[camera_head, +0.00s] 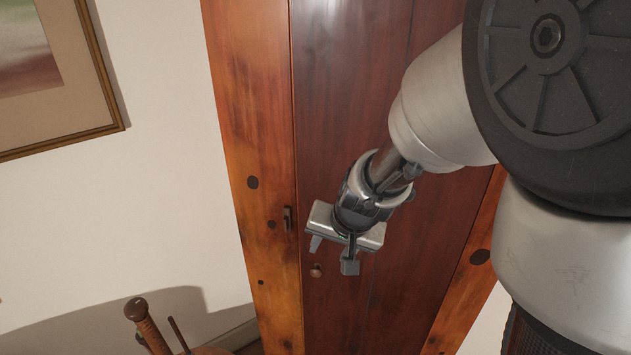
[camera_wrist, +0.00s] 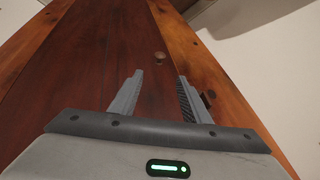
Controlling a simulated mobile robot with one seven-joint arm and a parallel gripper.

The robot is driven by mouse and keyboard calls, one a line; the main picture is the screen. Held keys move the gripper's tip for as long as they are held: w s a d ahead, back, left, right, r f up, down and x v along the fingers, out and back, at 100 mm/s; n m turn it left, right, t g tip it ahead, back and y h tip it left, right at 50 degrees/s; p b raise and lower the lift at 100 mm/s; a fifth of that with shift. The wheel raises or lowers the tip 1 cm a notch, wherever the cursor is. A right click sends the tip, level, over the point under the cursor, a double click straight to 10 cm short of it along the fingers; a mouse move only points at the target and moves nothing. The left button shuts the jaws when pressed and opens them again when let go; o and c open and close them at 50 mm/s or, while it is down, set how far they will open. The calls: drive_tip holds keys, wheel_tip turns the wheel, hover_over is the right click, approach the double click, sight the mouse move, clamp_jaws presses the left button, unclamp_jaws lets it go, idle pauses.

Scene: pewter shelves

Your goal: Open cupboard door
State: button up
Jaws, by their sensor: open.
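The wooden cupboard has a dark red-brown door (camera_head: 345,90) in a lighter orange wood frame (camera_head: 262,190). The door looks shut. A small round knob (camera_head: 316,271) sits on the door near its left edge, and it also shows in the wrist view (camera_wrist: 160,57). A small dark latch (camera_head: 287,219) is on the frame beside the door edge. My gripper (camera_head: 332,258) is open and empty in front of the door, close to the knob. In the wrist view the knob lies beyond the fingertips (camera_wrist: 158,80), apart from them.
A framed picture (camera_head: 100,75) hangs on the pale wall left of the cupboard. Part of a wooden chair (camera_head: 148,325) with a turned post stands at the bottom left. My arm covers much of the right side. The wall between picture and chair is bare.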

sight(318, 270)
drive_tip(key=b+x, duration=0.7)
drive_tip(key=x, duration=0.9)
clamp_jaws()
